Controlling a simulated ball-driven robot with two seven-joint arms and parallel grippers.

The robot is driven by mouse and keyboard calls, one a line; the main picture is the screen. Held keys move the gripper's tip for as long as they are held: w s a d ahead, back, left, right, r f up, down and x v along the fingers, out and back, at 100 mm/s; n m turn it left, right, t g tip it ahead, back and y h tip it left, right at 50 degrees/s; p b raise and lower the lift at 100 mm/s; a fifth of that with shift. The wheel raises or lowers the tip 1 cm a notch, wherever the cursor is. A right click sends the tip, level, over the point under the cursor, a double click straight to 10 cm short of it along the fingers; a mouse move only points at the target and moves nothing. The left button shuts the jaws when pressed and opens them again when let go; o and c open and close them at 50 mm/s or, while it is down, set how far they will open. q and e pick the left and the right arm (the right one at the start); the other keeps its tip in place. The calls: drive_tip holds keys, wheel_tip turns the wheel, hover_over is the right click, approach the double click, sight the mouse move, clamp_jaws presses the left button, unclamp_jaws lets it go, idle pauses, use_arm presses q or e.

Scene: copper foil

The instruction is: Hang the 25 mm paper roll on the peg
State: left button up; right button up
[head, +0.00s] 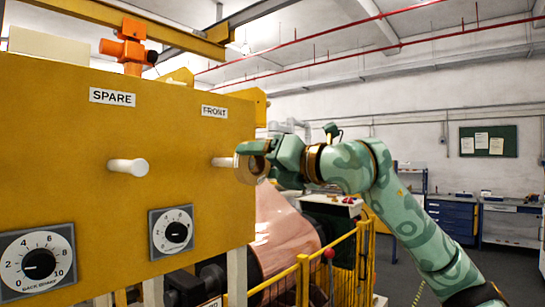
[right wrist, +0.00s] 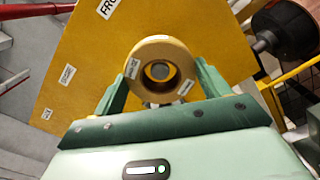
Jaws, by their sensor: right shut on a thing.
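My right gripper (head: 258,160) is shut on a tan paper roll (head: 246,172) in front of the yellow panel (head: 110,215). In the right wrist view the roll (right wrist: 163,48) sits between the two green fingers of the gripper (right wrist: 160,85), its open bore facing the camera. The white peg (head: 222,162) under the FRONT label stands out from the panel toward the roll. A round grey end shows through the bore, roughly centred. I cannot tell whether the peg tip is inside the roll. My left gripper is not in view.
A second white peg (head: 128,167) under the SPARE label is empty. Two dials (head: 172,232) are on the panel below. Copper foil (head: 282,225) and a yellow guard rail (head: 300,275) lie below my right arm. Open floor is at the right.

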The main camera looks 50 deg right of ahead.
sight(252, 167)
drive_tip(key=shift+w+a+p, duration=0.2)
drive_tip(key=shift+w+p, duration=1.05)
drive_tip(key=shift+w, duration=0.8)
drive_tip(key=shift+f+b, duration=0.5)
drive_tip(key=shift+b, duration=0.1)
drive_tip(key=o, duration=1.1)
drive_tip(key=shift+c, duration=0.2)
drive_tip(key=shift+s+d+f+b, duration=0.1)
drive_tip(key=shift+s+b, duration=0.3)
drive_tip(key=shift+s, duration=0.1)
drive_tip(key=s+d+b, duration=0.1)
drive_tip(key=s+b, duration=0.7)
drive_tip(key=s, duration=0.7)
drive_tip(key=shift+s, duration=0.15)
drive_tip(key=shift+d, duration=0.1)
